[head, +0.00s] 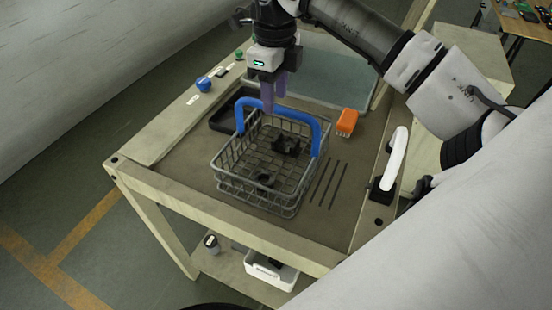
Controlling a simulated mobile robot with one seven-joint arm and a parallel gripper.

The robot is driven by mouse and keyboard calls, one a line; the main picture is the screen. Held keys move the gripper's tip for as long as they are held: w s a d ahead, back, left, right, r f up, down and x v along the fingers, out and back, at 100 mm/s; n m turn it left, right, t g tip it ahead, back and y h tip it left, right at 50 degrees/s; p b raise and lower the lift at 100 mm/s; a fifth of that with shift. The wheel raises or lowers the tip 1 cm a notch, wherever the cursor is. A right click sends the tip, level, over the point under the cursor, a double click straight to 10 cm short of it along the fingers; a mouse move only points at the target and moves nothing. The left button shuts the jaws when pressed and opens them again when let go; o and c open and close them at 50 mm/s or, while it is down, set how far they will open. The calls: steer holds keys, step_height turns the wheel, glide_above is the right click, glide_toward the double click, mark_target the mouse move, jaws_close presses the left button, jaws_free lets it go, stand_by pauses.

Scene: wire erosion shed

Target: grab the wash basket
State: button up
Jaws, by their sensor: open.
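The wash basket (258,190) is a grey wire basket with a raised blue handle (292,114). It stands upright on the brown top of the bench, and small dark parts (287,145) lie inside it. My gripper (274,106) points down at the handle's top bar, towards its left half. Its purple fingers overlap the bar in the head view. The jaws are open. I cannot tell whether the bar lies between the fingers or behind them.
A black tray (222,117) is behind the basket to the left. An orange brush-like block (347,122) and several thin dark rods (328,184) lie to the right. A white curved handle (394,158) rises at the bench's right edge. A raised frame (230,214) borders the front.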

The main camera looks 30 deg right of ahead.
mark_target(276, 106)
steer(key=f+b, duration=0.1)
steer(key=f, duration=0.2)
steer(key=f+b, duration=0.1)
steer(key=f, duration=0.1)
steer(key=shift+w+d+b, duration=0.2)
steer(key=shift+d+b, duration=0.05)
steer(key=shift+b, duration=0.05)
steer(key=shift+r, duration=0.1)
jaws_close()
steer(key=shift+r, duration=0.1)
stand_by(0.8)
